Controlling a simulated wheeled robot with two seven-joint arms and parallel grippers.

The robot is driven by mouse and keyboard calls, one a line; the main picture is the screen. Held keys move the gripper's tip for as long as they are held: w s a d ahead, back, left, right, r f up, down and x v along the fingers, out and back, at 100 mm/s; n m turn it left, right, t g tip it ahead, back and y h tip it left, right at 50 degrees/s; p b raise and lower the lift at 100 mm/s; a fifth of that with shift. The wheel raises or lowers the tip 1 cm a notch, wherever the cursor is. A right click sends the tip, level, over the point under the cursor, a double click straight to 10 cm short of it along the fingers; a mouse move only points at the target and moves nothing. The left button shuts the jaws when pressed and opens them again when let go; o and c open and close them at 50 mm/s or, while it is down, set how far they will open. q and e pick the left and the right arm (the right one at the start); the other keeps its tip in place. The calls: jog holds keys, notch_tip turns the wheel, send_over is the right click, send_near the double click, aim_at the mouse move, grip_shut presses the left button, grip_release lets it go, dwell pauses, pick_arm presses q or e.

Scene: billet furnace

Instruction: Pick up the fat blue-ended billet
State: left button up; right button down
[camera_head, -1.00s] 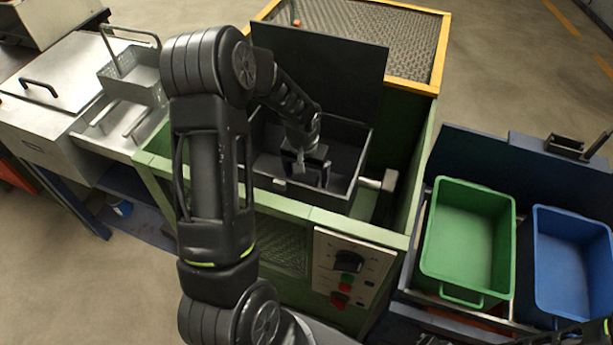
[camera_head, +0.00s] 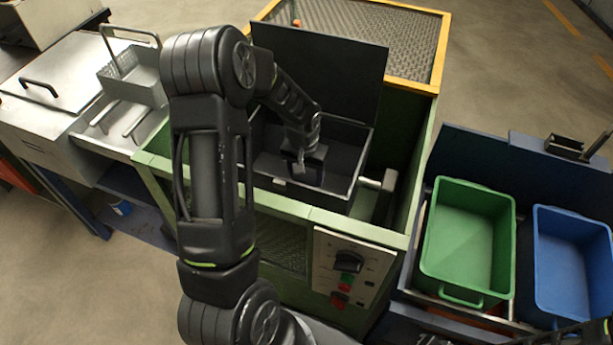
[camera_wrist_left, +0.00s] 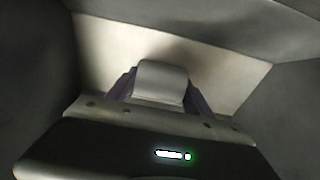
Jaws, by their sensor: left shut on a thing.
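My left gripper (camera_head: 308,170) is down inside the open dark box (camera_head: 342,132) in the green furnace. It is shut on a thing. In the left wrist view, a pale grey rounded block (camera_wrist_left: 162,82) shows between the two dark fingers, against a pale box floor; it appears to be the billet. Its ends are hidden, so I see no blue end and cannot judge how fat it is. In the head view the gripper hides what it holds.
The box's dark lid (camera_head: 330,70) stands raised behind. A control panel (camera_head: 345,265) is on the furnace front. A green bin (camera_head: 455,285) and a blue bin (camera_head: 535,270) are at right. A wire basket (camera_head: 140,75) stands at left. A yellow-edged mesh (camera_head: 390,40) lies behind.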

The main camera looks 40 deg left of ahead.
aim_at(307, 171)
pick_arm(q)
grip_shut()
jog(key=shift+w+r, duration=0.1)
jog(key=shift+r, duration=0.05)
jog(key=shift+r, duration=0.6)
notch_tip(307, 171, up, 9)
jog(key=shift+f, duration=0.15)
dwell(0.5)
